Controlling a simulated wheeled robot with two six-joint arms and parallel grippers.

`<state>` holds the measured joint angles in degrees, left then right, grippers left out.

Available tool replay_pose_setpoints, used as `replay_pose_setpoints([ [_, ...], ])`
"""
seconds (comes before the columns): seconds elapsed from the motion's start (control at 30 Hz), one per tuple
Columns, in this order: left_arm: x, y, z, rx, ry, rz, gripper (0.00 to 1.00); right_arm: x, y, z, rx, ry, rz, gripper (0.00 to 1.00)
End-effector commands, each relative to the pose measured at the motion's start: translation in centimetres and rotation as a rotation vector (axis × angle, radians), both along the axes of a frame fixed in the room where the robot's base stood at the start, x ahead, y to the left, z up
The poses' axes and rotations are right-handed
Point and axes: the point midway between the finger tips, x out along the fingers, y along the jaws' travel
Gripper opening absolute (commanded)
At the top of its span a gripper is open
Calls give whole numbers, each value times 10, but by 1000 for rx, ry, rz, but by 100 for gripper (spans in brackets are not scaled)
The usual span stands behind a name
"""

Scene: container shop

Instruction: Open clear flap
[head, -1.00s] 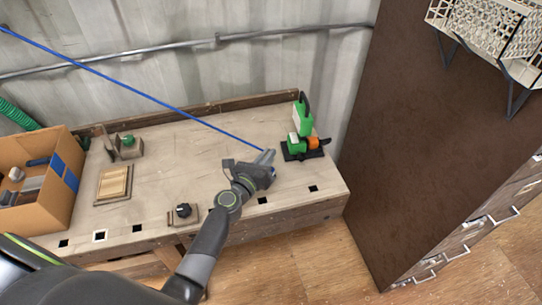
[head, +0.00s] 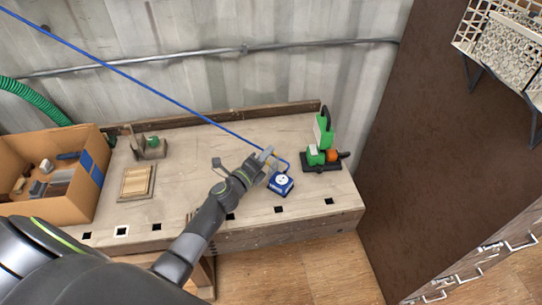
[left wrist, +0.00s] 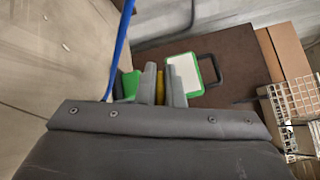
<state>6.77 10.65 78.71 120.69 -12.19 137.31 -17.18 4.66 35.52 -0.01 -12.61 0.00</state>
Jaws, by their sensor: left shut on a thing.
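A small blue box (head: 281,184) with a round white socket face sits on the workbench. A thin blue-rimmed outline, which I take as the clear flap (head: 288,163), stands up at its back edge. My left gripper (head: 266,154) is just behind and left of the box, with its fingers shut at the edge of this outline. The left wrist view shows the two fingers (left wrist: 163,85) close together, with a yellow strip between them. The clear flap itself cannot be made out there. My right gripper is not in view.
A blue cable (head: 150,85) runs from upper left to near my gripper. A green and black tool (head: 323,152) stands right of the box. A cardboard box (head: 40,207) is at left. A brown cabinet side (head: 425,140) bounds the right. The bench middle (head: 185,160) is fairly clear.

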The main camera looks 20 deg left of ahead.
Motion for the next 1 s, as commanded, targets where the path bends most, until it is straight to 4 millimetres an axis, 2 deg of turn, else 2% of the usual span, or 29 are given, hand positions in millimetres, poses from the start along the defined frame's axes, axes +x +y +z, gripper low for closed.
replay_pose_setpoints([
  [0.4, 4, 21, -14, 9, 2, 2, 0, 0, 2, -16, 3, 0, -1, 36],
  [1.0, 5, 28, -21, 11, 5, 4, 0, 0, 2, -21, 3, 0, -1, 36],
])
